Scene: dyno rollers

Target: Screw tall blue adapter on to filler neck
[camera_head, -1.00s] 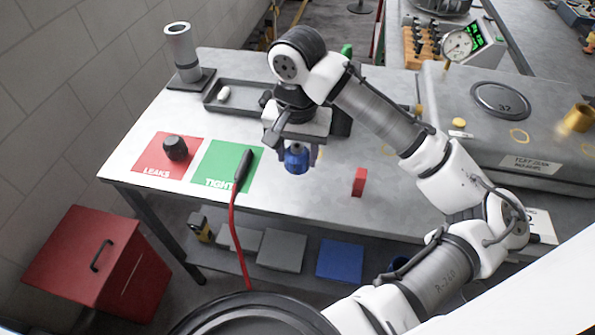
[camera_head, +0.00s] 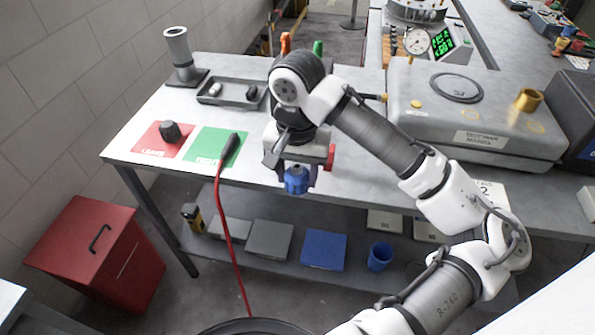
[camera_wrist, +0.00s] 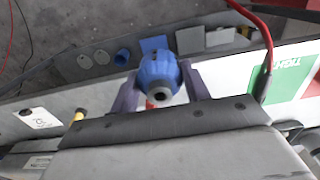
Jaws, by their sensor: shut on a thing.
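A brass neck (camera_head: 528,100) stands on the right of the grey test tank (camera_head: 480,133), well right of my gripper and apart from the adapter. My arm crosses in front of the tank's left part.
A red block (camera_head: 331,157) is close behind my gripper. A black tool on a red hose (camera_head: 222,200) lies over the green mat (camera_head: 207,146). A dark knob (camera_head: 170,132) is on the red mat. A blue cup (camera_head: 380,257) and several bins fill the lower shelf.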

